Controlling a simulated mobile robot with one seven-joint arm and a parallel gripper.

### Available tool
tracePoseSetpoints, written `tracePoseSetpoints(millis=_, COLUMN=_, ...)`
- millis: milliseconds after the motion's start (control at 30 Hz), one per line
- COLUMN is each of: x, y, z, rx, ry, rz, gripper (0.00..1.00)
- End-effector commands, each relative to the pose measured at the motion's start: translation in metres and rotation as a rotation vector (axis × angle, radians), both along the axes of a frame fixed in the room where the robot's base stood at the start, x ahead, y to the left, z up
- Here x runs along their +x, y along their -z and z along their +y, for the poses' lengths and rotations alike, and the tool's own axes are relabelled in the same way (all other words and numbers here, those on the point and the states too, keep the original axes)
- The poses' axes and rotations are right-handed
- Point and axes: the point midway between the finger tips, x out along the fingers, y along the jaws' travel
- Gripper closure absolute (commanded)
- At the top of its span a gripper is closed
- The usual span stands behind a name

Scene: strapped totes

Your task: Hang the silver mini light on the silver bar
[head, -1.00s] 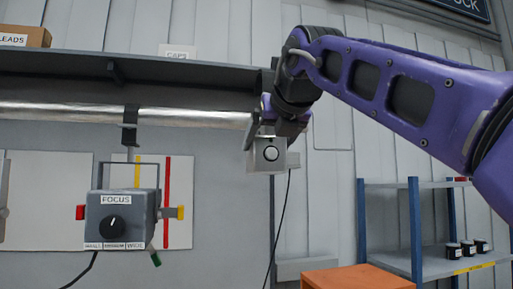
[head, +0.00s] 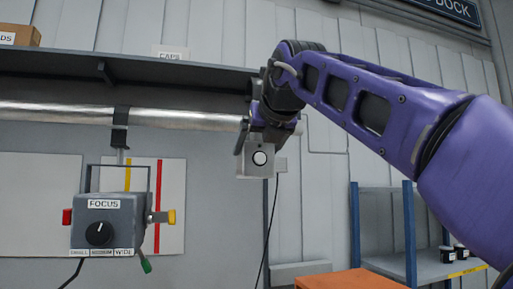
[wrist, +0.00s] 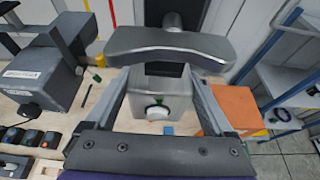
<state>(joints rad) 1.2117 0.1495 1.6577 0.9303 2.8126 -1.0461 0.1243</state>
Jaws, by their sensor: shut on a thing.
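The silver mini light (head: 257,160) is a small silver box with a round knob, hanging just below my gripper (head: 272,124) in the head view. My gripper is shut on it. In the wrist view the light's box (wrist: 160,92) with a white knob shows between the fingers, below a curved silver piece that I cannot name surely. The silver bar (head: 185,118) runs level under the dark shelf in the head view. Its right end lies at or behind my gripper, beside and above the light. I cannot tell whether the light touches it.
A grey FOCUS light (head: 108,225) hangs from the bar by a black clamp at the left, with knobs on its sides. The shelf (head: 130,72) is close above the bar. An orange box (head: 350,280) and blue-posted rack (head: 410,230) stand lower right.

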Motion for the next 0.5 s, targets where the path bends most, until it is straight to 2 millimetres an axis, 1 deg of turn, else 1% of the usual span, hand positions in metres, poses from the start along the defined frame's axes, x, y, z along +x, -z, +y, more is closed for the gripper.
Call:
tracePoseSetpoints(millis=33, x=0.001, y=-0.003, z=0.003, rx=0.0, ry=-0.004, rz=-0.008, gripper=1.0)
tracePoseSetpoints(millis=133, x=0.003, y=-0.005, z=0.002, rx=0.005, ry=-0.006, rz=-0.011, gripper=1.0)
tracePoseSetpoints(millis=500, x=0.019, y=-0.004, z=0.005, rx=0.004, ry=-0.005, rz=-0.009, gripper=1.0)
